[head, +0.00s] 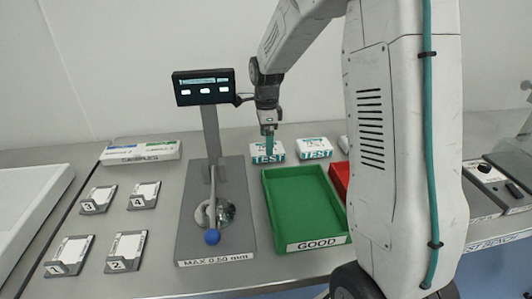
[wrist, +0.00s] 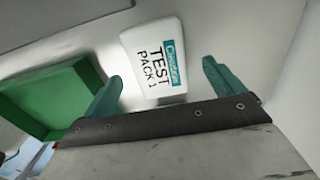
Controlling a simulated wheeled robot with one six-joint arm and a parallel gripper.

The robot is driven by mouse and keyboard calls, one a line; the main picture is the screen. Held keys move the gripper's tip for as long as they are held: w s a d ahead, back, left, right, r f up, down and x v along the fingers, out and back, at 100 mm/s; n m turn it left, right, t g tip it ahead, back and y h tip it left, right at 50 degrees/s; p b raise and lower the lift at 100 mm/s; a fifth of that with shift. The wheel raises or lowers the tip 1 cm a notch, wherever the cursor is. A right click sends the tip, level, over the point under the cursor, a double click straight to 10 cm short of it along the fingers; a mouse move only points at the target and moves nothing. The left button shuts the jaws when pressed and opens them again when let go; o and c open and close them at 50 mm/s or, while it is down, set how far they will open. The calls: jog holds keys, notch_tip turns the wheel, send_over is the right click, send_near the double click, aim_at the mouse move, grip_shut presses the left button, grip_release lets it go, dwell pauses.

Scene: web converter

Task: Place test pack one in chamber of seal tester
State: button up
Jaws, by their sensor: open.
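A white pack with a teal band, printed "TEST PACK 1" (wrist: 158,65), lies on the grey bench in the wrist view. In the head view, the left white TEST pack (head: 262,157) lies behind the green tray, directly under my gripper (head: 269,150). My gripper is open; its two teal fingertips (wrist: 162,85) stand on either side of the pack in the wrist view, with nothing held. I cannot tell from the head view whether the fingers touch it. I cannot make out the seal tester's chamber for certain.
A second TEST pack (head: 314,148) lies to the right. The green GOOD tray (head: 305,205) is empty, with a red tray (head: 339,177) beside it. A gauge stand with a screen (head: 204,88) stands left. Numbered holders (head: 126,250) stand farther left. Dark devices (head: 492,182) sit at far right.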

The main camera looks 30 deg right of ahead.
notch_tip(320, 180, down, 4)
jog(key=shift+s, duration=0.15)
jog(key=c, duration=1.2)
jog(key=shift+c, duration=0.2)
